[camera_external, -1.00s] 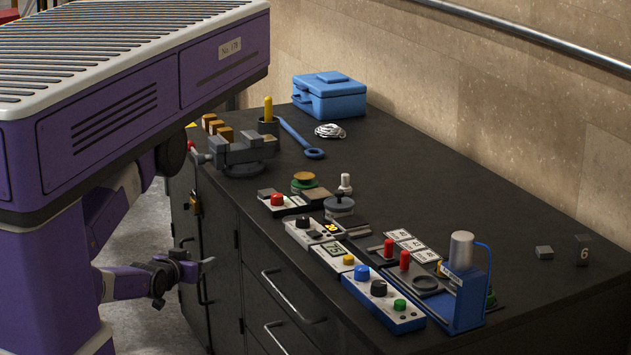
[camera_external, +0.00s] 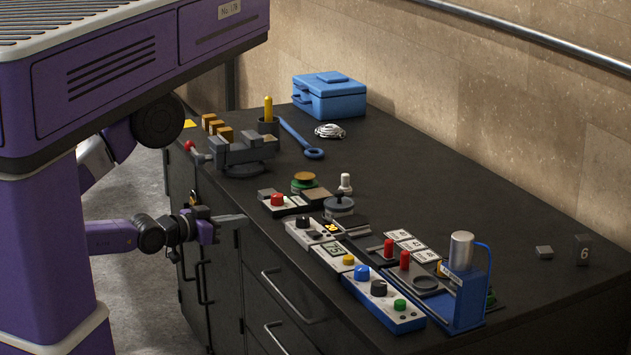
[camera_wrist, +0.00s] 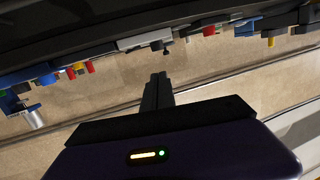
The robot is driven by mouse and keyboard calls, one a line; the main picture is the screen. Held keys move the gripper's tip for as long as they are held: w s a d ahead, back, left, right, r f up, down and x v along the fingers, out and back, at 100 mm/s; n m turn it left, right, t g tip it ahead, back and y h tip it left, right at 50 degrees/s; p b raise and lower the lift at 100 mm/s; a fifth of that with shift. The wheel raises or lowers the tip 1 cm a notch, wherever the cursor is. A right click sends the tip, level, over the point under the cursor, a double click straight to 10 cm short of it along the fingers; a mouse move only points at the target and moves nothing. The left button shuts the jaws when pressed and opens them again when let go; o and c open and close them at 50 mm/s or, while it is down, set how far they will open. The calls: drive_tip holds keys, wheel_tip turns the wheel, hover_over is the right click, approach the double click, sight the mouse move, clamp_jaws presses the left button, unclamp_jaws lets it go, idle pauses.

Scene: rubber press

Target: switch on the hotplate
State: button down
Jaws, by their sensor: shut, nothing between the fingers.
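No unit on the bench is plainly readable as the hotplate. A white control unit with a black knob and a lit orange display (camera_external: 315,233) sits near the front edge, by a round grey lidded piece (camera_external: 339,205); I cannot tell whether they are one device. A unit with a red button (camera_external: 282,203) is farther back. My gripper (camera_external: 243,218) is shut and empty, in front of the cabinet below the bench top, left of these units. In the wrist view the closed fingers (camera_wrist: 160,78) point toward the bench edge, seen inverted.
Near the front edge are a display unit with a yellow button (camera_external: 341,258) and a blue-and-white knob box (camera_external: 383,297) beside a blue press (camera_external: 464,290). A grey vise (camera_external: 240,153) and blue case (camera_external: 330,97) stand farther back. The right bench top is mostly clear. Cabinet handles (camera_external: 280,292) protrude.

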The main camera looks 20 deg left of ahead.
drive_tip(key=w+d+r+g+h+p, duration=0.2)
drive_tip(key=w+d+g+p, duration=0.1)
drive_tip(key=d, duration=0.3)
drive_tip(key=shift+d+r+m+h, duration=0.25)
drive_tip(key=shift+r+m+h, duration=0.05)
drive_tip(key=shift+r+m, duration=0.1)
drive_tip(key=p, duration=0.2)
hover_over(307, 240)
wheel_tip(307, 240, down, 2)
drive_tip(key=shift+w+a+f, duration=0.1)
drive_tip(key=shift+a, duration=0.05)
wheel_tip(307, 240, down, 3)
drive_tip(key=shift+f, duration=0.1)
drive_tip(key=shift+s+d+f, duration=0.2)
drive_tip(key=shift+f, duration=0.25)
